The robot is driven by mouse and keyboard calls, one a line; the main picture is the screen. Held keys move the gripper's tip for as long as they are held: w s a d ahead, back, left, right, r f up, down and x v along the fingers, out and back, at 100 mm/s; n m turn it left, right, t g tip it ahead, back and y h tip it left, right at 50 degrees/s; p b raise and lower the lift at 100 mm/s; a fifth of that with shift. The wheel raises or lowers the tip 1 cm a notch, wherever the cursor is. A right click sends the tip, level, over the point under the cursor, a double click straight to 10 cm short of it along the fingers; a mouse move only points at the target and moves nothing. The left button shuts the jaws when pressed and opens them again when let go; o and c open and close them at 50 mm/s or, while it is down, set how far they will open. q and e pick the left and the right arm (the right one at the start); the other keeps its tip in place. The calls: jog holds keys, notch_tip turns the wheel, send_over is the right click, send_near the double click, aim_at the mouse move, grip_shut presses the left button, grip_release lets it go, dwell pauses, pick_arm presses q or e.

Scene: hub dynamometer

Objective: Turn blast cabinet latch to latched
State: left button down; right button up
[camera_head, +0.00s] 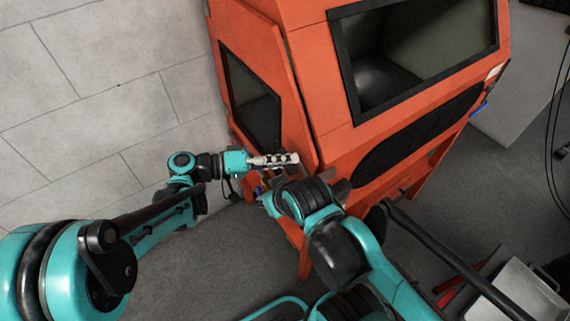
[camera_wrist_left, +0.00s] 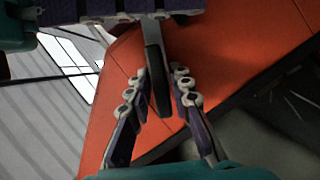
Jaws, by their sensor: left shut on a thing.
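The blast cabinet (camera_head: 340,150) is a large orange box with a dark-framed sloping window on its front. Its side door (camera_head: 290,100) has a smaller dark window. My left gripper (camera_head: 285,159) is at the lower edge of this door. In the left wrist view, its two fingers (camera_wrist_left: 157,85) are closed around a dark, narrow latch handle (camera_wrist_left: 155,65), one finger on each side. In the head view the latch is largely hidden by the grippers. My right gripper (camera_head: 325,183) is close by, just below and right of the left one; its fingers are mostly hidden.
A pale tiled wall (camera_head: 80,90) stands at the left, and the grey floor (camera_head: 210,265) is open below. A dark bar (camera_head: 440,245) and a grey metal tray (camera_head: 515,290) are at lower right. My two arms are close together at the cabinet.

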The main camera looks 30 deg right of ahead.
pick_arm(q)
jog(key=n+b, duration=0.1)
jog(key=n, duration=0.1)
jog(key=n+g+h+b, duration=0.1)
jog(key=n, duration=0.1)
jog(key=shift+f+h+b, duration=0.1)
jog(key=shift+h+b, duration=0.2)
jog(key=shift+n, duration=0.4)
jog(key=c, duration=1.4)
grip_release()
jog(key=shift+o, duration=0.2)
jog(key=v, duration=1.2)
jog(key=shift+w+f, duration=0.1)
